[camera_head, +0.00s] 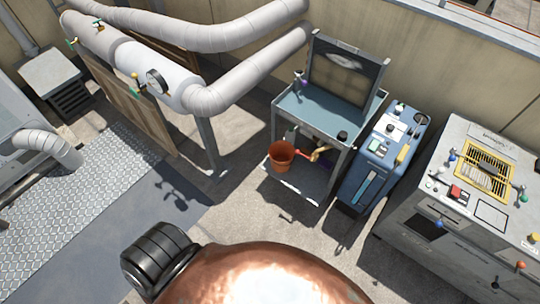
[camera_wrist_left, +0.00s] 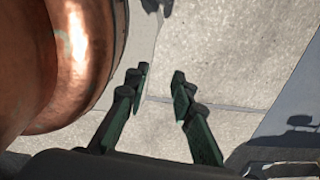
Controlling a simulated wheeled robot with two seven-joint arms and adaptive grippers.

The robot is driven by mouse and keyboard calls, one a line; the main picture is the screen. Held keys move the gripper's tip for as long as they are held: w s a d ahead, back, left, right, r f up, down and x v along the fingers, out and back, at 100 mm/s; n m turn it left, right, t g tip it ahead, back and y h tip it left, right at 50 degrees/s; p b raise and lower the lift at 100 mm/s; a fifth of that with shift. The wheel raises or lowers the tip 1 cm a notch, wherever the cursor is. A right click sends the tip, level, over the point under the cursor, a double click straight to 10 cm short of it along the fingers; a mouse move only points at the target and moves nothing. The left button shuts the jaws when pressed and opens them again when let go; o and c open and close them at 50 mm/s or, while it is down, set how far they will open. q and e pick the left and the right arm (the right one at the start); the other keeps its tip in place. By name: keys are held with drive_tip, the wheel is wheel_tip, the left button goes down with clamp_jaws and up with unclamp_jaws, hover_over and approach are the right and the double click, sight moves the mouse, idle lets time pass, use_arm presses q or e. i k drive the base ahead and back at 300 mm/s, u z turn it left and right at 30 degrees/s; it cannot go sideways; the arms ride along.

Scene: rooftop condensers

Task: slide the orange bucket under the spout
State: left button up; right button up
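The orange bucket (camera_head: 281,157) stands upright at the front left of the low shelf (camera_head: 299,186) of a blue-grey stand. A small brass-coloured fitting (camera_head: 320,153), which looks like the spout, is to the right of the bucket under the stand's top. A red bar lies between them, and I cannot tell which it belongs to. The bucket is beside the fitting, not clearly under it. My left gripper (camera_wrist_left: 158,80) shows only in the wrist view, with its dark green fingers apart and nothing between them, above bare paving. The right gripper is not in view.
The stand's top (camera_head: 310,115) is blue-grey, with a dark panel behind. A blue cabinet (camera_head: 375,165) is close on its right, and a grey machine (camera_head: 470,205) farther right. Pipes (camera_head: 255,75) and a post are at left.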

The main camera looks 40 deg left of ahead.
sight(281, 153)
drive_tip(key=u, duration=3.2)
drive_tip(key=i, duration=3.25)
drive_tip(key=z, duration=3.7)
